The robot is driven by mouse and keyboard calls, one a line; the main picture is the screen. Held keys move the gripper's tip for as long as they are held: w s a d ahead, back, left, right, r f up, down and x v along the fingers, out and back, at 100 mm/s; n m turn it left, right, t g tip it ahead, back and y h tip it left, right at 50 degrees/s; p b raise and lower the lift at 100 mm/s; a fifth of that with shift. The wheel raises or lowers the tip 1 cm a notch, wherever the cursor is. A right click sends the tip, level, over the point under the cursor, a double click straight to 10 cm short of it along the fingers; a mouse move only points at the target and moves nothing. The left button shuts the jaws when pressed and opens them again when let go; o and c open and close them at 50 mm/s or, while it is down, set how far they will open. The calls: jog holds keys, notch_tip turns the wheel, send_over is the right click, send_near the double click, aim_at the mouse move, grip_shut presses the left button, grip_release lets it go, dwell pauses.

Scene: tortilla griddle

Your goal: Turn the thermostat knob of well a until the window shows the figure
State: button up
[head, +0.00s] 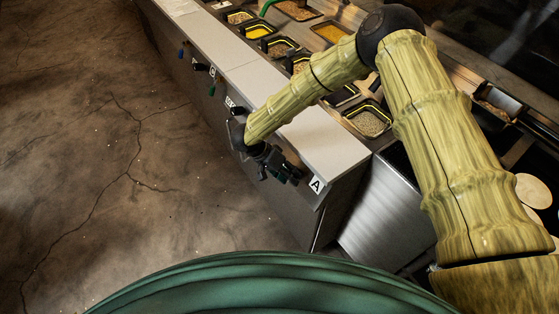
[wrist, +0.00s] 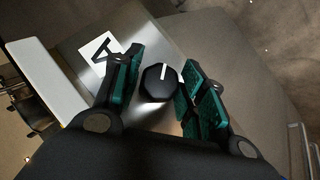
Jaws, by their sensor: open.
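The thermostat knob (wrist: 158,83) of well a is black with a white pointer line. It sits on the counter's front panel beside a white label with a black letter A (wrist: 98,54). My gripper (wrist: 163,90) is open, with its green-padded fingers on either side of the knob; I cannot tell whether they touch it. In the head view my gripper (head: 282,171) is at the counter front near the A label (head: 316,185), and it hides the knob. The window and its figure cannot be made out in either view.
The white counter top (head: 325,140) runs above the panel and holds several food wells, one a grain-filled pan (head: 368,122). More knobs, such as a green one (head: 211,90) and a blue one (head: 181,53), line the front. The cracked floor (head: 90,160) is clear.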

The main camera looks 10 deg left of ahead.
jog(key=shift+s+a+r+p, duration=0.5)
jog(key=shift+s+a+r, duration=0.15)
jog(key=shift+s+a, duration=0.3)
jog(key=shift+s+a+r+p, duration=0.45)
jog(key=shift+s+a+r, duration=0.15)
jog(key=shift+s+a, duration=0.3)
jog(key=shift+w+a, duration=0.1)
jog(key=o, duration=0.3)
jog(key=p+v, duration=0.2)
jog(key=v, duration=0.4)
jog(key=shift+p, duration=0.3)
